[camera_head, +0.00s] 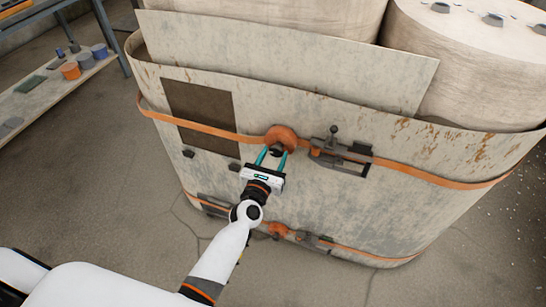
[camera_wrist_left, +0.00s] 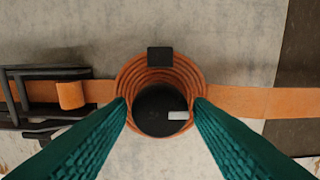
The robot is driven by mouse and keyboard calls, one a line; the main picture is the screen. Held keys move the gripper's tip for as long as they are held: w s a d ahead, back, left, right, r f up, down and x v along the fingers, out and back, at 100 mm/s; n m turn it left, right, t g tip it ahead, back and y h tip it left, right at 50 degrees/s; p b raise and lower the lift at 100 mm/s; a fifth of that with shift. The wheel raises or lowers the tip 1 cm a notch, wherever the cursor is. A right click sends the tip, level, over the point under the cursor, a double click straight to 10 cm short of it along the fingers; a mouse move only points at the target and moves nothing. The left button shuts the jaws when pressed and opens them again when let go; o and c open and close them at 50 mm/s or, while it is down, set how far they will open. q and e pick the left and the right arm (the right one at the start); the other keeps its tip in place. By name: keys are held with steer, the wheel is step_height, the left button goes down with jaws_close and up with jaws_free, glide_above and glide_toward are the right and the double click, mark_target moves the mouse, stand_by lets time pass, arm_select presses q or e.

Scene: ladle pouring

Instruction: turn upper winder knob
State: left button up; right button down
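The upper winder (camera_head: 281,134) is an orange coil of strap on the front of a large pale, worn container (camera_head: 330,205). Its round black knob (camera_wrist_left: 158,110) shows in the wrist view, with a small light grey mark at its right side. My left gripper (camera_head: 271,156) is in front of the winder with its two teal fingers apart. In the wrist view the fingertips (camera_wrist_left: 161,101) lie on either side of the knob, over the coil's edges. I cannot tell whether they touch it. A small black block (camera_wrist_left: 160,60) sits at the coil's top. My right gripper is not in view.
A dark metal buckle (camera_head: 340,152) sits on the orange strap right of the winder. A lower strap carries a second orange winder (camera_head: 278,230). A shelf (camera_head: 45,88) with small items stands at left. The floor (camera_head: 110,190) left of the container is clear.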

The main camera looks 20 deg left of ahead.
arm_select(q)
steer(key=c, duration=0.6)
steer(key=shift+m, duration=0.3)
